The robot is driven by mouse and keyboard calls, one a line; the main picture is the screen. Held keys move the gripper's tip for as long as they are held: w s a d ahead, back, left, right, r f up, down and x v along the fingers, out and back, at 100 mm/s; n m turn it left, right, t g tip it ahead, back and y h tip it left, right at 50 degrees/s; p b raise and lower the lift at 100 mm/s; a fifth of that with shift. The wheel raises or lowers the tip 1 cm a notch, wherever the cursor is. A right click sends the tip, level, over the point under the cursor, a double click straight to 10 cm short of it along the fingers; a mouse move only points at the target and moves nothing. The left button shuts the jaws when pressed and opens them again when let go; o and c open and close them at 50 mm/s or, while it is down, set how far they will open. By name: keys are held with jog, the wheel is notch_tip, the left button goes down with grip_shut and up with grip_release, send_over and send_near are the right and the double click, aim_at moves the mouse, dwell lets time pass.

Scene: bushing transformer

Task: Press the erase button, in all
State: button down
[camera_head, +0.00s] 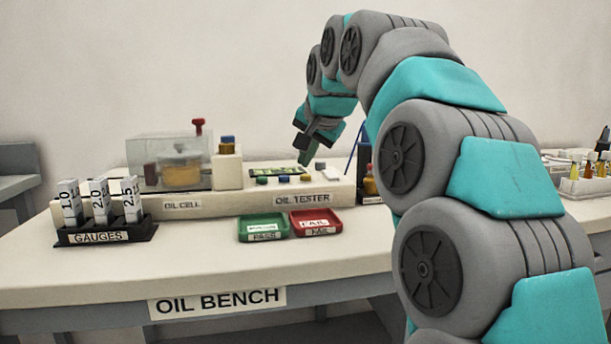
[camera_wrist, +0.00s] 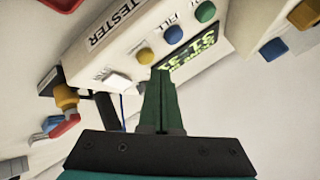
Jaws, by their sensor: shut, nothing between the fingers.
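The oil tester (camera_head: 318,198) is a pale raised panel on the bench with a row of green, blue, yellow and white buttons and a display. In the wrist view these are the green button (camera_wrist: 205,12), blue button (camera_wrist: 173,35), yellow button (camera_wrist: 145,56) and white button (camera_wrist: 118,81), beside the lit display (camera_wrist: 190,58). I cannot read which button is labelled erase. My gripper (camera_head: 304,160) is shut and empty, pointing down over the panel. In the wrist view its fingertips (camera_wrist: 160,73) appear between the yellow button and the display; contact cannot be told.
The oil cell (camera_head: 170,160) with its clear box stands left on the same base. A green pass tray (camera_head: 263,238) and a red fail tray (camera_head: 315,232) lie in front. A gauge rack (camera_head: 105,236) sits at the left. Bottles stand just right of the tester.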

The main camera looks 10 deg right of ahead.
dwell(0.3)
jog(key=shift+f, duration=0.4)
jog(key=shift+f+b, duration=0.5)
dwell(0.7)
jog(key=shift+r, duration=0.1)
jog(key=shift+r+p, duration=0.6)
jog(key=shift+r, duration=0.2)
jog(key=shift+r, duration=0.1)
jog(key=shift+r+p, duration=1.65)
jog(key=shift+r, duration=0.75)
